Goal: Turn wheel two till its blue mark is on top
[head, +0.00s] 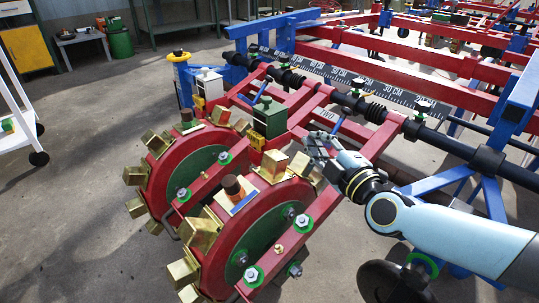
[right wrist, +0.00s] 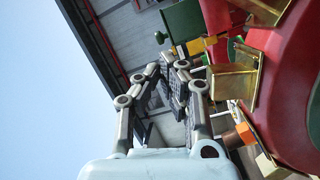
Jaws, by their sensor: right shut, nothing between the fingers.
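The nearer red wheel (head: 222,258), with a green disc face and brass cups around its rim, sits on the red arm lettered TWO (head: 327,113). A small pale plate with a blue edge (head: 243,203) shows near the top of this wheel, beside a brown knob (head: 233,187). My right gripper (head: 312,143) is shut and empty, just right of the upper brass cups. In the right wrist view the fingers (right wrist: 168,66) show left of the red wheel (right wrist: 290,90) and its brass cups, apart from them. My left gripper is out of view.
A second red wheel (head: 160,185) with brass cups stands behind and left. A green box (head: 269,118) sits above the wheels. A black bar and a ruler (head: 365,87) cross the blue and red frame. Open floor (head: 70,220) lies at the left.

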